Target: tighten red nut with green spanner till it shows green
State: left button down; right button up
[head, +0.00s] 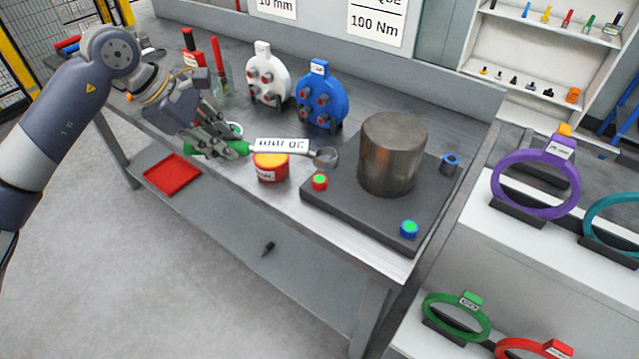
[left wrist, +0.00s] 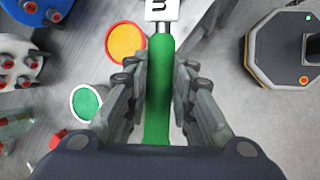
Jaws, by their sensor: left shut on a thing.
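My left gripper (head: 212,142) is shut on the green handle of the spanner (head: 282,146), above the bench's front edge. The left wrist view shows the green handle (left wrist: 158,95) between both fingers of the gripper (left wrist: 158,78). The spanner points right, with a white label on its shaft and a round grey head at its far end. That head is close to the red nut (head: 319,182), up and slightly right of it in the picture; contact is unclear. The red nut sits on the dark plate's left corner and has a green top. My right gripper is not in view.
The dark plate (head: 345,212) bears a metal cylinder (head: 393,155) and two blue nuts (head: 409,229) (head: 450,164). A red tin with a yellow top (head: 270,168) stands below the spanner. White (head: 266,75) and blue (head: 321,100) holders stand behind.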

pick_arm(q)
jog(key=shift+s+d+b, duration=0.3)
jog(key=shift+s, duration=0.65)
jog(key=shift+s+d+b, duration=0.3)
jog(key=shift+s, duration=0.6)
jog(key=shift+s+d+b, duration=0.3)
jog(key=shift+s, duration=0.65)
